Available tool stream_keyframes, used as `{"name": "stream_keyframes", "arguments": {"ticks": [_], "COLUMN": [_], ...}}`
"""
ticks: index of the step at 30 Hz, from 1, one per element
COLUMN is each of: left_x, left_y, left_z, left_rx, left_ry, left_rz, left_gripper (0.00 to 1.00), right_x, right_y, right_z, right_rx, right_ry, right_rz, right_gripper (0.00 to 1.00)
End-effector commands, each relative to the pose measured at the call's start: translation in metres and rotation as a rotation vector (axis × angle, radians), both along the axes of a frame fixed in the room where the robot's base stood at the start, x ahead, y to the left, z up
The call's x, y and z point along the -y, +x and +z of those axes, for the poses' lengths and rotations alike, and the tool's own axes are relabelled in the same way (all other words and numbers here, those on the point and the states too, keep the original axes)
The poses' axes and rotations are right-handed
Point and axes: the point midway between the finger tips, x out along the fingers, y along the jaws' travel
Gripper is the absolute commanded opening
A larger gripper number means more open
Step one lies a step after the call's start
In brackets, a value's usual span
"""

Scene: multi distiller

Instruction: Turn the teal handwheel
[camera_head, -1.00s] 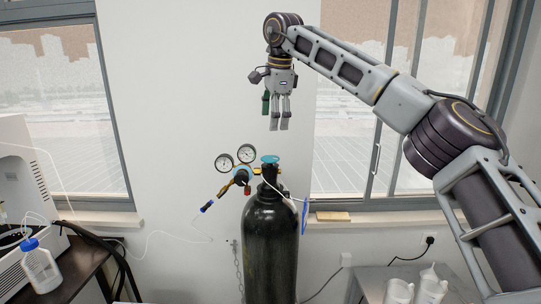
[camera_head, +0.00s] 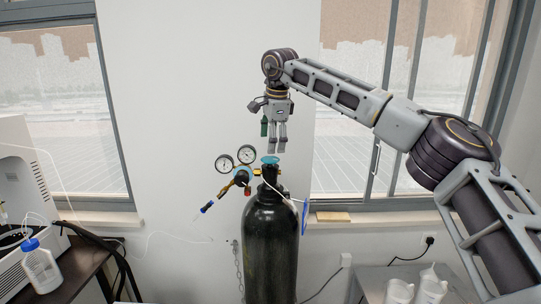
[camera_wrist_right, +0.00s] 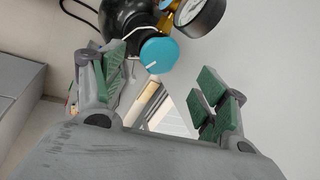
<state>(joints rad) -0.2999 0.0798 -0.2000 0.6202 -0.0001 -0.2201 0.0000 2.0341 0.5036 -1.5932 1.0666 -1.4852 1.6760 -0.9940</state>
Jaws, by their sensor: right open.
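The teal handwheel (camera_head: 270,160) sits on top of a black gas cylinder (camera_head: 270,245). In the right wrist view the handwheel (camera_wrist_right: 159,55) is a round teal disc with a white mark, between the two sides of the gripper and beyond the fingertips. My right gripper (camera_head: 278,150) points down just above the handwheel, its fingers apart and empty. In the right wrist view its green-padded fingers (camera_wrist_right: 165,90) are spread wide. No contact with the handwheel shows. My left gripper is not in view.
Two gauges (camera_head: 236,159) and a brass regulator (camera_head: 243,177) stand left of the handwheel; one gauge (camera_wrist_right: 200,14) shows close by in the wrist view. A blue tag (camera_head: 304,216) hangs at the cylinder's right. A bench with white containers (camera_head: 399,291) is at the lower right.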

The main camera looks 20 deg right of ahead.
Motion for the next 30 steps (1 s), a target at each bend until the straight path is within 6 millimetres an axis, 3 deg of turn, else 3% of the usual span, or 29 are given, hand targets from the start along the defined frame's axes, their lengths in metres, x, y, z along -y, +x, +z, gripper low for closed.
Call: {"name": "stream_keyframes", "arguments": {"ticks": [7, 15, 28, 30], "left_x": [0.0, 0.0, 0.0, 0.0], "left_y": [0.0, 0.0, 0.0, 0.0], "left_z": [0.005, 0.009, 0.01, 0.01], "left_rx": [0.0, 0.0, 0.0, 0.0], "left_ry": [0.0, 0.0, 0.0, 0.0], "left_rz": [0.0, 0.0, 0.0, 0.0], "left_gripper": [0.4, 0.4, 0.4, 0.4], "right_x": [0.0, 0.0, 0.0, 0.0], "right_y": [0.01, 0.018, 0.02, 0.02], "right_z": [-0.032, -0.055, -0.06, -0.06], "right_rx": [-0.002, 0.0, 0.001, 0.001], "right_ry": [-0.001, 0.0, 0.0, 0.0], "right_rz": [0.001, 0.0, 0.0, 0.0], "right_gripper": [0.73, 0.73, 0.73, 0.64]}}
